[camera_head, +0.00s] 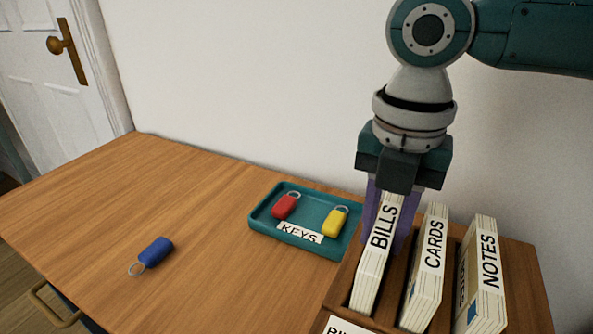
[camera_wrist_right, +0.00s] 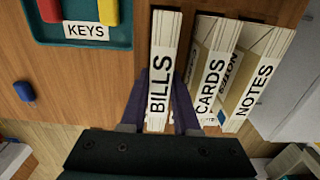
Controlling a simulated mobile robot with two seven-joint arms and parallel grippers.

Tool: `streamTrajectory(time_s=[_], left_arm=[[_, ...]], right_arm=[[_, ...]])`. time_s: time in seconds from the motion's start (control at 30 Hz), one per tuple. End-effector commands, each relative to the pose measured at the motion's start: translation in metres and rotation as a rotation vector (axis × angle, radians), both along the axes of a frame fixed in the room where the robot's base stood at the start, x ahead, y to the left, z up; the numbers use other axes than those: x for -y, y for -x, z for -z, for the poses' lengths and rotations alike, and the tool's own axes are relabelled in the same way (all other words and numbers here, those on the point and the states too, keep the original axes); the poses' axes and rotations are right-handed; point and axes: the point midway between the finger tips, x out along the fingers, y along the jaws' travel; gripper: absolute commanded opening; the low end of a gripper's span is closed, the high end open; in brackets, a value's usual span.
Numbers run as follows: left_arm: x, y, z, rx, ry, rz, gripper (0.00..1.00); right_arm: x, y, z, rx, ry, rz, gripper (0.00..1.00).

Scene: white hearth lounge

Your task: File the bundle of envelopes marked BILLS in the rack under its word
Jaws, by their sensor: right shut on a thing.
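The bundle of envelopes marked BILLS (camera_head: 370,268) is cream with black letters on its spine. My right gripper (camera_head: 388,215) is shut on its upper part, with purple fingers on either side. The bundle is upright, slightly tilted, at the left compartment of the brown wooden rack (camera_head: 341,288). I cannot tell whether its lower end touches the rack's floor. A white label starting with "BI" (camera_head: 345,327) shows on the rack's front below it, cut off by the frame. In the right wrist view the BILLS bundle (camera_wrist_right: 159,60) sits between the fingers. My left gripper is not in view.
The CARDS bundle (camera_head: 427,270) and the NOTES bundle (camera_head: 483,275) stand in the rack to the right. A teal KEYS tray (camera_head: 262,215) with red and yellow key tags is left of the rack. A blue key tag (camera_head: 155,252) lies on the table's open left part.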

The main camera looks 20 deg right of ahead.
Motion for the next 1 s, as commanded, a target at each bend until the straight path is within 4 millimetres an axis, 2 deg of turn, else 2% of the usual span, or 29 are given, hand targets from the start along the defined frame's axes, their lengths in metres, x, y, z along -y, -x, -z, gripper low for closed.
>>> streamTrajectory(time_s=[0.33,0.37,0.6,0.87,1.0], left_arm=[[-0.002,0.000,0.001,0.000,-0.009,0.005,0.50],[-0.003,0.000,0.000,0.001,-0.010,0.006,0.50],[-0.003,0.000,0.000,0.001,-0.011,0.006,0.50],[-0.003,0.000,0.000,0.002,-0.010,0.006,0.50],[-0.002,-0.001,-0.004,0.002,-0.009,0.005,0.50]], right_arm=[[0.000,0.000,0.004,0.001,-0.001,0.000,0.00],[0.000,0.000,0.004,0.001,0.000,0.000,0.32],[0.000,0.000,0.003,0.001,0.000,0.000,0.59],[0.000,0.000,0.002,0.001,0.000,0.000,0.60],[0.000,-0.001,-0.012,0.004,-0.001,-0.001,0.60]])
